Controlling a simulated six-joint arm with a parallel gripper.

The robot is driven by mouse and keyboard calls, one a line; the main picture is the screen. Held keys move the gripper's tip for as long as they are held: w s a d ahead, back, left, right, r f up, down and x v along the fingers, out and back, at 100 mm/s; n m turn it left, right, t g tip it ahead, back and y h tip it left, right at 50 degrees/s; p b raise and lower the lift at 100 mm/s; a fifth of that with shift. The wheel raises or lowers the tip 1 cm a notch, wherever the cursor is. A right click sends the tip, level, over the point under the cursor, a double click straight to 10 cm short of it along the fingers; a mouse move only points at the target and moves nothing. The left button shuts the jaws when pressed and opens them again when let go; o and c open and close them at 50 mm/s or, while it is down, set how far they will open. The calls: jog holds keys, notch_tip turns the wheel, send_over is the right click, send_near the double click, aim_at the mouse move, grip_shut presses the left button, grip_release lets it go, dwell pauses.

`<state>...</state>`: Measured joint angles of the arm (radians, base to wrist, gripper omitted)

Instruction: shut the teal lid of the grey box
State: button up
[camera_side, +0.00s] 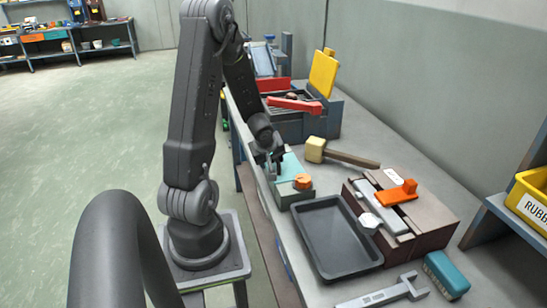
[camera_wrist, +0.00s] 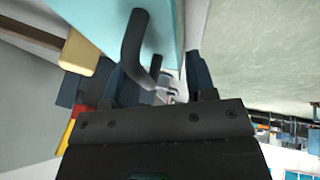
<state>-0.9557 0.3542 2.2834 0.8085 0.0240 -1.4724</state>
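The teal lid (camera_side: 291,166) lies roughly level over the small grey box (camera_side: 298,197) in the side view. Whether it is fully seated is hard to tell, as my gripper hides part of it. In the wrist view the teal lid (camera_wrist: 105,18) fills the top left, with a dark bent handle (camera_wrist: 132,45) on it. My gripper (camera_side: 273,172) is at the lid's left side in the side view. In the wrist view my gripper (camera_wrist: 165,80) has its fingers apart, with the handle's end close to the left finger. Contact cannot be made out.
An orange knob-like piece (camera_side: 303,181) is at the box's near end. A black tray (camera_side: 335,238) lies in front, a mallet (camera_side: 316,149) to the right. A toolbox with a yellow lid (camera_side: 323,73) stands behind. A brown block with a clamp (camera_side: 432,225) stands at right.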

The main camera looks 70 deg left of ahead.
jog(key=shift+o, duration=0.2)
jog(key=shift+s+d+f, duration=0.25)
jog(key=shift+s+d, duration=0.15)
notch_tip(320, 180, up, 10)
jog(key=shift+d, duration=0.3)
dwell(0.5)
dwell(0.3)
jog(key=w+d+r+m+t+h, duration=0.15)
jog(key=d+r+m, duration=0.25)
jog(key=d, duration=0.4)
jog(key=w+d+r+m+t, duration=0.1)
jog(key=w+d+r+m, duration=0.25)
jog(key=d, duration=0.45)
jog(key=s+d+r+m+h, duration=0.1)
jog(key=s+d+r+m, duration=0.1)
jog(key=d+m, duration=0.3)
jog(key=s+d+r+m+h, duration=0.2)
jog(key=s+d+m, duration=0.3)
jog(key=d, duration=0.5)
jog(key=shift+s+d+r+m, duration=0.25)
jog(key=shift+d+r+m, duration=0.1)
jog(key=shift+m, duration=0.2)
